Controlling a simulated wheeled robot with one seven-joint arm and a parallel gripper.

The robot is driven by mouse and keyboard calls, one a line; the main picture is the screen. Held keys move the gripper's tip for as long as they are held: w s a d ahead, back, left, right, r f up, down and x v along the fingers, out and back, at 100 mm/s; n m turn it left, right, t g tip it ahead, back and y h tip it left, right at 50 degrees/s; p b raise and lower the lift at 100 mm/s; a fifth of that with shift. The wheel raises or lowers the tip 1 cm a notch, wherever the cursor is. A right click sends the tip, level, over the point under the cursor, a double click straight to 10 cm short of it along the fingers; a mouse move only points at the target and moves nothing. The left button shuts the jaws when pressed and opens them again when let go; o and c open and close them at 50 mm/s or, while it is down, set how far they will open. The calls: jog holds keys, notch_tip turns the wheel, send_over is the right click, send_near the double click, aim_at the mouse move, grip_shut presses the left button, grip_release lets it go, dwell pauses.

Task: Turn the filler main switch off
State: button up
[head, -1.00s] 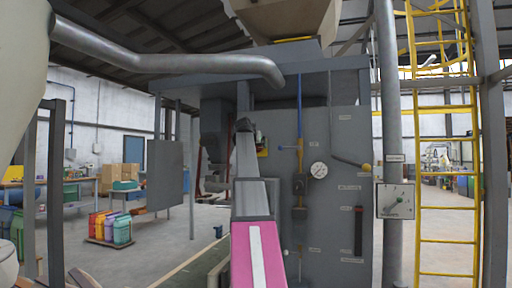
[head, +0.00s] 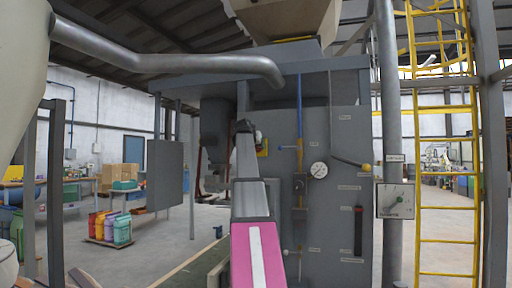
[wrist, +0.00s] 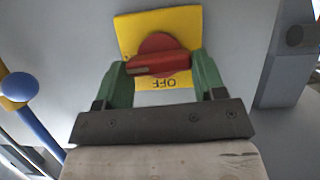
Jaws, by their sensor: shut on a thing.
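The main switch has a red rotary handle (wrist: 158,62) on a yellow plate (wrist: 130,35), seen close in the wrist view. The handle lies nearly crosswise, slightly tilted, and the word OFF reads upside down on the plate's near side. My gripper (wrist: 158,72) has its green fingers at both ends of the handle and is shut on it. In the head view, a bit of the yellow plate (head: 262,152) shows beside the end of my arm on the grey filler cabinet (head: 330,120); my arm hides the handle there.
A grey box (wrist: 287,75) is at right. The cabinet also bears a gauge (head: 319,170) and a lever (head: 350,162). A yellow ladder (head: 447,200) stands at right.

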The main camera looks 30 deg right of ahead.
jog(key=shift+w+a+f+n+g+h, duration=0.15)
jog(key=shift+n+g+h, duration=0.35)
jog(key=shift+n+h, duration=1.15)
jog(key=shift+w+a+f+n+g+h, duration=0.1)
jog(key=shift+f+n+g+h, duration=0.35)
jog(key=shift+n, duration=2.25)
jog(key=shift+w+a+f+n+g+h, duration=0.15)
jog(key=shift+n+g+h, duration=0.4)
jog(key=shift+n+h, duration=1.15)
jog(key=shift+r+n+y, duration=0.1)
jog(key=shift+n+y, duration=0.4)
jog(key=shift+n, duration=0.15)
jog(key=o, duration=0.9)
jog(key=v, duration=1)
jog(key=shift+s+a, duration=0.1)
jog(key=shift+a, duration=0.25)
